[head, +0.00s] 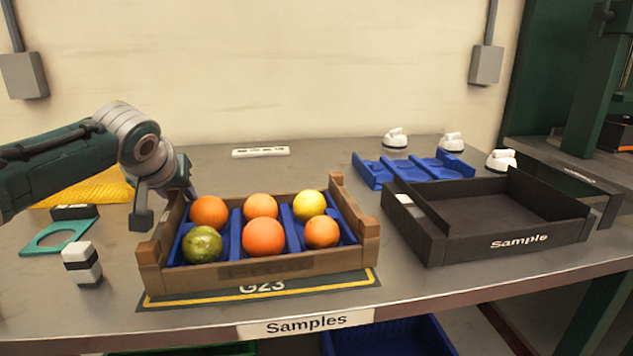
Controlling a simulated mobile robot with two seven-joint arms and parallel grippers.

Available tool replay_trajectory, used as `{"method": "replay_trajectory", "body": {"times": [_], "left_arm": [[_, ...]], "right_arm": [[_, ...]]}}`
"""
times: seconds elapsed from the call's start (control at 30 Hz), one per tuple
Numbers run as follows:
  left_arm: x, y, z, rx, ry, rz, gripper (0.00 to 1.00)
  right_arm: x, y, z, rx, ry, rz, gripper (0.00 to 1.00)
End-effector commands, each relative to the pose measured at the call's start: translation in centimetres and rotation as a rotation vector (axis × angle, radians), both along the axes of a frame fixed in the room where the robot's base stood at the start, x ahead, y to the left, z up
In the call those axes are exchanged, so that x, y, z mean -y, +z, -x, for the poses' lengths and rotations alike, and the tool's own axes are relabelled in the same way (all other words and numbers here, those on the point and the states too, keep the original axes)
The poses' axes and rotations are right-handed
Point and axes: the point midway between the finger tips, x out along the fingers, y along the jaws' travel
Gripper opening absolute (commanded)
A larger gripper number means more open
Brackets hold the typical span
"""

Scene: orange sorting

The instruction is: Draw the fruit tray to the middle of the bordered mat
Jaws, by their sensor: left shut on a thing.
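The fruit tray (190,279) is a brown wooden crate with a blue divided insert. It holds several round fruits: orange ones (263,238), a yellow one (309,204) and a greenish one (202,245). The tray stands over the dark mat with a yellow border (330,284), marked G23. The mat's front strip shows; the tray hides the rest of it. My left gripper (166,204) is at the tray's left wall and shut on it; its fingertips are partly hidden. My right gripper is not in view.
An empty black Sample tray (455,250) stands to the right. Behind it are a blue holder (375,172) and several white domed items (396,138). A black-and-white block (82,265) and a teal frame (45,242) lie at left. The table's front edge is close to the mat.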

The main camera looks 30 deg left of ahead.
Motion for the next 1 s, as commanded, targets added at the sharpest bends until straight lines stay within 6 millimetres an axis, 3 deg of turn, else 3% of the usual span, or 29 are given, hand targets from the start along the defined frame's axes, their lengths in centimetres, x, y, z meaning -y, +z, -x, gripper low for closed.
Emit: {"method": "replay_trajectory", "body": {"times": [0.2,0.23,0.53,0.83,1.0], "left_arm": [[0.0,0.0,0.0,-0.001,-0.001,0.001,0.00],[0.0,0.0,0.0,-0.001,-0.001,0.001,0.30],[0.0,0.0,0.0,-0.001,-0.001,0.000,0.64],[0.1,0.1,0.1,0.000,-0.001,-0.001,0.64],[0.8,1.4,0.8,-0.002,-0.003,0.000,0.64]], "right_arm": [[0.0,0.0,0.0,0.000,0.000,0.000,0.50],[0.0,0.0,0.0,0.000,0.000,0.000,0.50],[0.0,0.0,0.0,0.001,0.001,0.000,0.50],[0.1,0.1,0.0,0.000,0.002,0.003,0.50],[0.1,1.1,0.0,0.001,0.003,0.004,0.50]]}}
